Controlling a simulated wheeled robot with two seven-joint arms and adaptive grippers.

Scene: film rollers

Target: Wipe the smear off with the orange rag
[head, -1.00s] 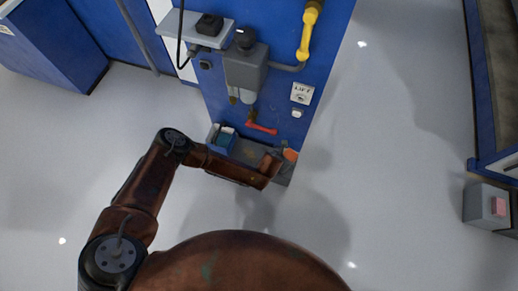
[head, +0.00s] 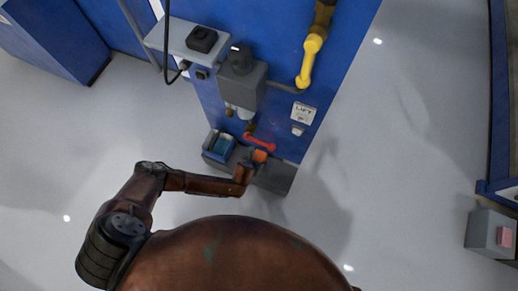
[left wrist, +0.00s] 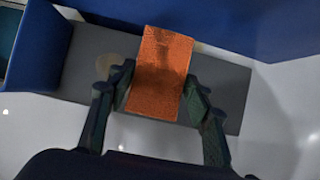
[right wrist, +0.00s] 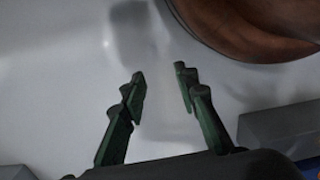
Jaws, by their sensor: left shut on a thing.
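The orange rag (head: 260,156) is in my left gripper (head: 252,164), over the middle of the grey shelf (head: 277,178) at the foot of the blue panel. In the left wrist view the rag (left wrist: 162,60) hangs flat between the two fingers, which are shut on it. I cannot tell whether the rag touches the surface. My right gripper (right wrist: 160,76) is open and empty above the pale floor.
A blue bin (head: 218,146) stands at the left end of the shelf. A red handle (head: 259,143) sticks out just above the rag. Grey boxes and a yellow lever (head: 309,62) are on the panel higher up.

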